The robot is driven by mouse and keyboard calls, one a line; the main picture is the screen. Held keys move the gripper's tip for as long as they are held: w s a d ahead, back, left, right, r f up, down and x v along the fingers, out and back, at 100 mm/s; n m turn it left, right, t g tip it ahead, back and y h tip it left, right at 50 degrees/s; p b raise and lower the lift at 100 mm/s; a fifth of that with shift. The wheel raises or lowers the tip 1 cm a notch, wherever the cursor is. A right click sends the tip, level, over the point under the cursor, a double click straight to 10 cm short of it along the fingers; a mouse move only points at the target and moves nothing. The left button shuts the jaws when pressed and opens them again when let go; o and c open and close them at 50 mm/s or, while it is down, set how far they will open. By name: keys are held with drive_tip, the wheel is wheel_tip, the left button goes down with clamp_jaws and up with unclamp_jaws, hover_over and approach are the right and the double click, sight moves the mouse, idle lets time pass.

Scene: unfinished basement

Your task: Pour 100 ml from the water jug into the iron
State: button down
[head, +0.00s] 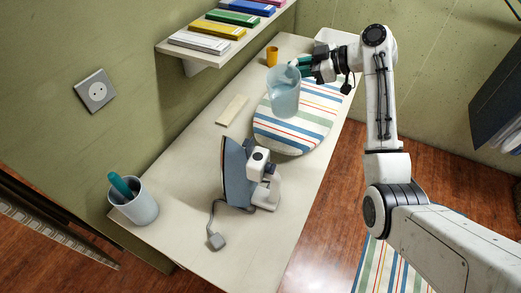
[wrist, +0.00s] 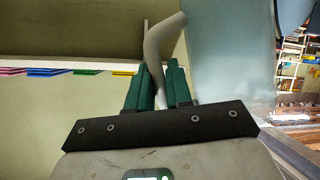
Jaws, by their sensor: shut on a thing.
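The water jug (head: 284,97) is pale blue and translucent. It is held roughly upright over the far part of the table, in front of the striped round pad. My gripper (head: 300,65) is shut on its handle; in the wrist view the green fingers (wrist: 158,88) close around the grey handle (wrist: 156,48), with the jug body (wrist: 232,50) to the right. The water level cannot be made out. The iron (head: 237,172) stands on its heel nearer on the table, blue-grey soleplate facing left, apart from the jug. Its filling opening cannot be made out.
The striped pad (head: 277,142) lies on the table (head: 190,183). A beige strip (head: 232,110), an orange mug (head: 272,56) and a grey cup (head: 138,210) holding a teal object stand around. The iron's cord ends in a plug (head: 216,241). A wall shelf (head: 208,58) carries coloured binders.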

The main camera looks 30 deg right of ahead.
sight(299, 78)
drive_tip(key=shift+s+a+r+n, duration=0.4)
drive_tip(key=shift+s+a+r, duration=0.15)
drive_tip(key=shift+s, duration=0.2)
drive_tip(key=shift+s+a+f+h, duration=0.1)
drive_tip(key=shift+a+f+h, duration=0.05)
drive_tip(key=shift+h, duration=0.15)
drive_tip(key=shift+s+a+f+n+t+b, duration=0.1)
drive_tip(key=shift+s+a+n+t+b, duration=0.25)
drive_tip(key=shift+a+b, duration=0.2)
drive_tip(key=shift+s+a+f+n+h+b, duration=0.25)
drive_tip(key=shift+s+a+h+b, duration=0.1)
drive_tip(key=shift+a+h+b, duration=0.1)
drive_tip(key=shift+s+a+r+t, duration=0.15)
drive_tip(key=shift+t, duration=0.1)
drive_tip(key=shift+a, duration=0.1)
drive_tip(key=shift+s+a+f+n+t+h+b, duration=0.15)
drive_tip(key=shift+s+a+f+n+h+b, duration=0.1)
drive_tip(key=shift+s+a+n+b, duration=0.4)
drive_tip(key=shift+s+a+f+n+t+h+b, duration=0.2)
drive_tip(key=shift+s+a+b, duration=0.2)
drive_tip(key=shift+a+b, duration=0.5)
